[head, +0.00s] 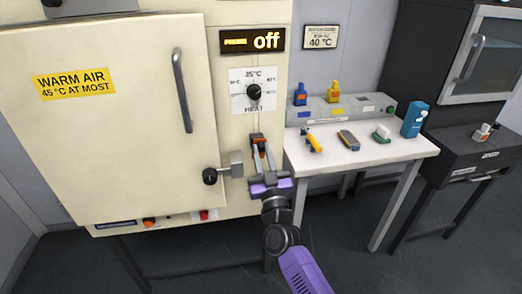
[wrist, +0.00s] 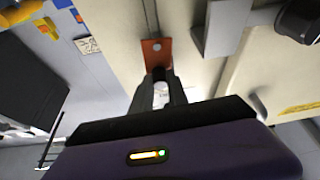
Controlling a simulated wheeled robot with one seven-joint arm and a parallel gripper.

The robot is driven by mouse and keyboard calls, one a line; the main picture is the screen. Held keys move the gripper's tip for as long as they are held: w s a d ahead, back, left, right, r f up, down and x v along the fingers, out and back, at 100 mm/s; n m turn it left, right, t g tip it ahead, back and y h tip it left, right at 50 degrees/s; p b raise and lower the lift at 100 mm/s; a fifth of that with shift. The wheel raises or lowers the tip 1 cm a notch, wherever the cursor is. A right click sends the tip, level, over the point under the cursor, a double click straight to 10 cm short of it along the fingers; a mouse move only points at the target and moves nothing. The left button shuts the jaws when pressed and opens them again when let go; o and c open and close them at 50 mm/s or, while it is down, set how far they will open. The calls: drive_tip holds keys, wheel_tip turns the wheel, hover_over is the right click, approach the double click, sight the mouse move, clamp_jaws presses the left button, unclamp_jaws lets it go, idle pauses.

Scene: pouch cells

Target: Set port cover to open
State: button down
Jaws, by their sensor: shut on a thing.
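A small orange-red port cover (head: 256,136) is on the right front of the cream cabinet, below the heat dial. In the wrist view the orange piece (wrist: 156,48) stands out at the fingertips, with a small pale round spot on it. My gripper (head: 260,154) reaches up to it from below, and its fingers are shut on it. In the wrist view the fingers (wrist: 159,76) meet at the lower edge of the orange piece and hide part of it. I cannot tell how far the cover is turned.
Left of my gripper is a grey latch block (head: 231,164) with a black knob (head: 210,176), close by. The cabinet door (head: 110,110) with its long handle (head: 182,90) looks shut. A dial (head: 254,92) sits above. A white table (head: 360,152) with small items stands right.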

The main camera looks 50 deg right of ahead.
drive_tip(key=shift+s+d+f+m+g+h+p, duration=0.5)
drive_tip(key=shift+m+g+p, duration=1.2)
drive_tip(key=shift+m, duration=1.95)
drive_tip(key=shift+s+d+f+m+g+h+p, duration=0.15)
drive_tip(key=shift+d+f+m+g+h+p, duration=0.6)
drive_tip(key=shift+m+p, duration=2.1)
drive_tip(key=shift+s+d+f+m+g+h+p, duration=0.2)
drive_tip(key=shift+f+m+g+p, duration=1.2)
drive_tip(key=shift+m, duration=3)
drive_tip(key=shift+s+r+g+b, duration=0.15)
drive_tip(key=shift+r+g+b, duration=0.15)
drive_tip(key=shift+r+g, duration=0.2)
drive_tip(key=c, duration=1.3)
unclamp_jaws()
drive_tip(key=shift+a+r, duration=0.1)
drive_tip(key=shift+a, duration=0.05)
drive_tip(key=v, duration=0.7)
drive_tip(key=shift+s+a, duration=0.2)
drive_tip(key=shift+a, duration=0.05)
